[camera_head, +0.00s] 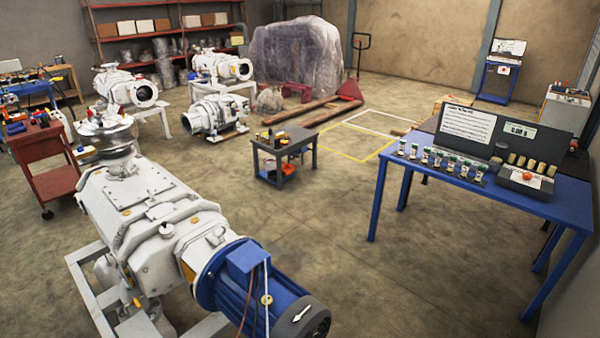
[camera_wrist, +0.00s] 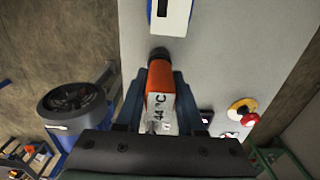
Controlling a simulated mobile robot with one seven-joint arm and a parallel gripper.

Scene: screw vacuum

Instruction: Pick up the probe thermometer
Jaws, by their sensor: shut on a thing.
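The probe thermometer (camera_wrist: 161,78) is an orange body with a pale display reading 44 °C, seen in the wrist view. My gripper (camera_wrist: 160,92) is shut on it, with one dark finger on each side of its body. A dark end of the thermometer points up in the picture, toward a grey panel (camera_wrist: 215,60). I cannot tell whether it touches the panel. The thermometer's lower end is hidden by my gripper. Neither my gripper nor the thermometer can be made out in the head view.
The panel carries a red and yellow button (camera_wrist: 242,110) and a blue-edged white device (camera_wrist: 170,14). A blue motor (camera_wrist: 68,112) is at left. In the head view, a large pump (camera_head: 150,220) stands front left and a blue table (camera_head: 480,195) right.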

